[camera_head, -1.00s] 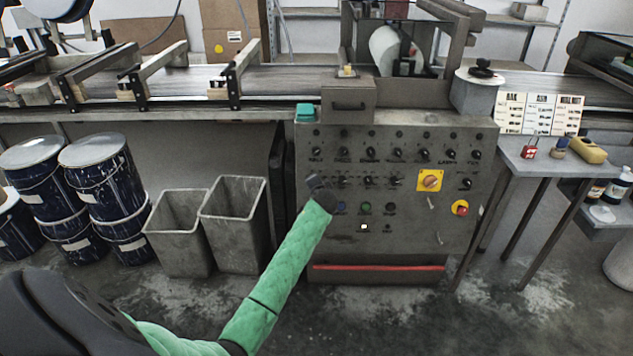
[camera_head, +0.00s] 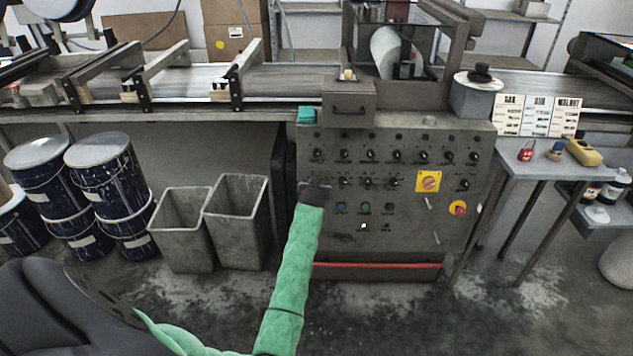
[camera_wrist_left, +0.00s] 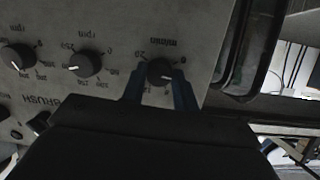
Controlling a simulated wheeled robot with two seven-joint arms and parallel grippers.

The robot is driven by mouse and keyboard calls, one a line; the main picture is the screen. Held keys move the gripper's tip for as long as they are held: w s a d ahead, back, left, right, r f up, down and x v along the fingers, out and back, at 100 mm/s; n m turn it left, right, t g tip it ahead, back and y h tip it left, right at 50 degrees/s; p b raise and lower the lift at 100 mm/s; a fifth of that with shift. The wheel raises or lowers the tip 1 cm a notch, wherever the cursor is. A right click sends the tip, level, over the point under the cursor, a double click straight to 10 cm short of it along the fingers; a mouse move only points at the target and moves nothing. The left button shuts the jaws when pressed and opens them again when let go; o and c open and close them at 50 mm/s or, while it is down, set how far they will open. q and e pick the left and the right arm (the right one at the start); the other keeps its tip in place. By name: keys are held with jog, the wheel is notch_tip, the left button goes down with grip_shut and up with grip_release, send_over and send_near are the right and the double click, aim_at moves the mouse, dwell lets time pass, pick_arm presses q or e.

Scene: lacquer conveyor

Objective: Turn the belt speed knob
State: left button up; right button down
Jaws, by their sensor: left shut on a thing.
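The control panel (camera_head: 400,240) carries rows of small black knobs. In the left wrist view, where the lettering is upside down, one dark round knob (camera_wrist_left: 160,70) with a scale marked "m/min" sits between the blue fingers of my left gripper (camera_wrist_left: 159,88). The fingers are shut on its two sides, and a small white pointer mark shows on it. In the head view my left gripper (camera_head: 315,188) is at the left end of the lower knob row and hides that knob. My right gripper is not in view.
Neighbouring knobs (camera_wrist_left: 85,64) marked "rpm" sit close beside the held one. A yellow-plated rotary switch (camera_head: 428,181) and a red stop button (camera_head: 459,209) are to the right. Grey bins (camera_head: 237,225) stand left of the panel, a side table (camera_head: 545,163) right.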

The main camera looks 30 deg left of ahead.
pick_arm(q)
jog(key=n+p, duration=0.1)
jog(key=n, duration=0.1)
jog(key=n+t, duration=0.1)
jog(key=n, duration=0.1)
jog(key=n+h+p, duration=0.1)
jog(key=n, duration=0.1)
jog(key=shift+s+f+n+t+p, duration=0.1)
jog(key=shift+f+n+t+p, duration=0.2)
jog(key=shift+n+p, duration=0.1)
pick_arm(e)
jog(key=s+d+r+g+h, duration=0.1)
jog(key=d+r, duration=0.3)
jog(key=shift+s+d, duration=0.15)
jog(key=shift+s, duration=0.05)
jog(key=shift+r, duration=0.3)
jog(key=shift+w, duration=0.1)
pick_arm(q)
jog(key=o, duration=1)
jog(key=shift+c, duration=0.2)
jog(key=shift+r, duration=0.1)
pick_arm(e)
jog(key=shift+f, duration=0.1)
